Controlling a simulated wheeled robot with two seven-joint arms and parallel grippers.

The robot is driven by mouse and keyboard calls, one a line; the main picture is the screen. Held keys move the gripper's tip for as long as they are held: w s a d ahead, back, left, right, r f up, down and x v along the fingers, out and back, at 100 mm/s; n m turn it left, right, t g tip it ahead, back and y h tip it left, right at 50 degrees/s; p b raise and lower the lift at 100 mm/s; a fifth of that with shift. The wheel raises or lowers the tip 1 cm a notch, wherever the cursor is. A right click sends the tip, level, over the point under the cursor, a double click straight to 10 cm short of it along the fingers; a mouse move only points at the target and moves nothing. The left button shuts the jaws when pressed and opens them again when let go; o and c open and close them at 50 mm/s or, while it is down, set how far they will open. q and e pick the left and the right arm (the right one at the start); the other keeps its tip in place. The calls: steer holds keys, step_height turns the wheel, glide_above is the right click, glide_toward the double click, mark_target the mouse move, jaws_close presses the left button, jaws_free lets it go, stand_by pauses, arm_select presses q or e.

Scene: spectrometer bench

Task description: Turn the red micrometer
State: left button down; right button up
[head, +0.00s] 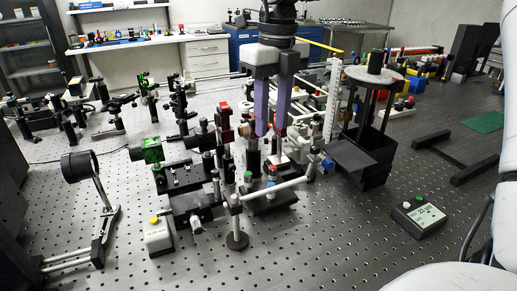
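My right gripper (273,127) hangs from the top centre of the head view, pointing down over the crowded optics on the bench. Its two purple fingers stand apart with a narrow gap between them. A small red part (280,129) shows at the fingertips and is partly covered by them. It may be the red micrometer, but it is too small to be sure. I cannot tell whether the fingers touch it. A black post (253,158) stands just below the left fingertip. Another red block (224,112) sits on a mount left of the fingers. My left gripper is not in view.
A black stand with a round perforated top (376,77) rises close to the right of the gripper. A round black mount on a rail (80,166) stands at left. A small display box (419,217) lies at right.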

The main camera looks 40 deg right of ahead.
mark_target(273, 166)
steer(key=f, duration=1)
steer(key=shift+s+f, duration=0.2)
steer(key=shift+s, duration=0.2)
jaws_close()
